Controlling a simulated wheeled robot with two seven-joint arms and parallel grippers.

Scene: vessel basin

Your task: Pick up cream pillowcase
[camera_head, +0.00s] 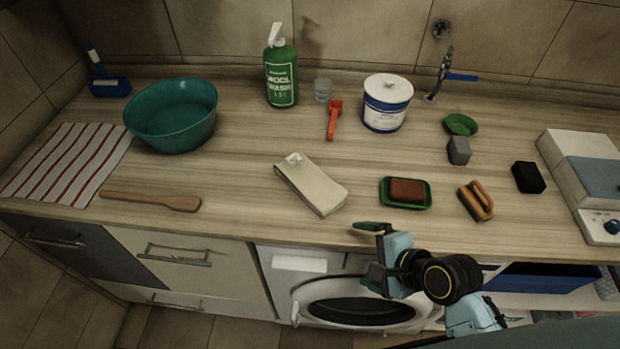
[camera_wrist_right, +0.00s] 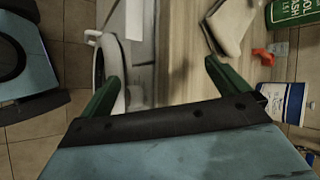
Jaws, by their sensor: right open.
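The cream pillowcase (camera_head: 311,184) lies folded on the wooden counter, left of the green soap dish, in the head view. It also shows at the top of the right wrist view (camera_wrist_right: 232,26). My right gripper (camera_head: 368,250) is in front of the counter's front edge, to the right of and nearer than the pillowcase. In the right wrist view its two green fingers (camera_wrist_right: 160,80) are spread wide with nothing between them. The gripper is apart from the pillowcase. My left gripper does not show.
The counter around the pillowcase is clear.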

